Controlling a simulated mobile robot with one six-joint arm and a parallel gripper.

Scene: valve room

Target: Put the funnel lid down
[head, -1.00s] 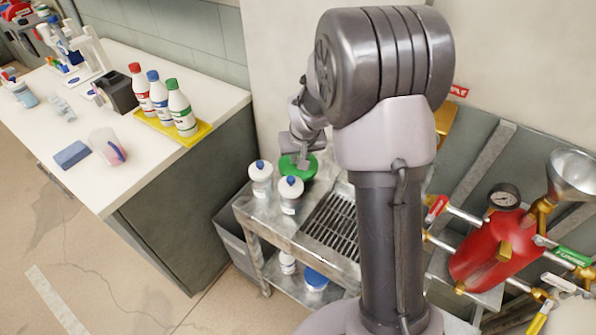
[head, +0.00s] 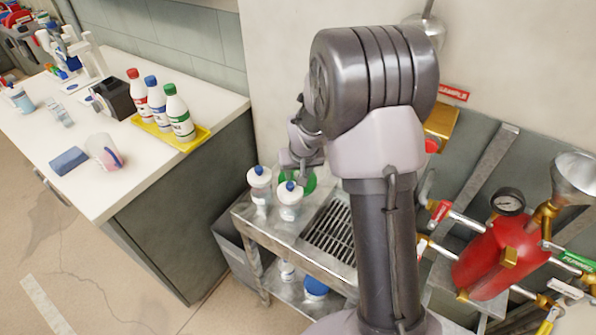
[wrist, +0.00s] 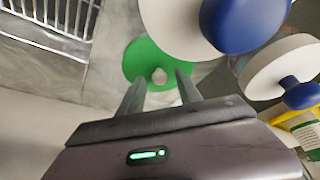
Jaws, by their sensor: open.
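The funnel lid is a green disc (head: 310,183) with a pale knob. It appears to lie on the metal bench top, behind two white bottles, partly hidden by my gripper. In the wrist view the green lid (wrist: 138,62) lies just beyond my fingers, partly covered by a white bottle at its upper right. My gripper (wrist: 159,76) is open, with its two fingertips either side of the knob and gaps showing at both sides. In the head view my gripper (head: 303,170) is at the lid, its fingers hard to make out.
Two white bottles with blue caps (head: 260,190) (head: 290,203) stand close to the lid. A drain grate (head: 330,232) is to the right. A red tank (head: 490,258) with pipes and a steel funnel (head: 574,178) stands further right. A white counter (head: 200,160) is at left.

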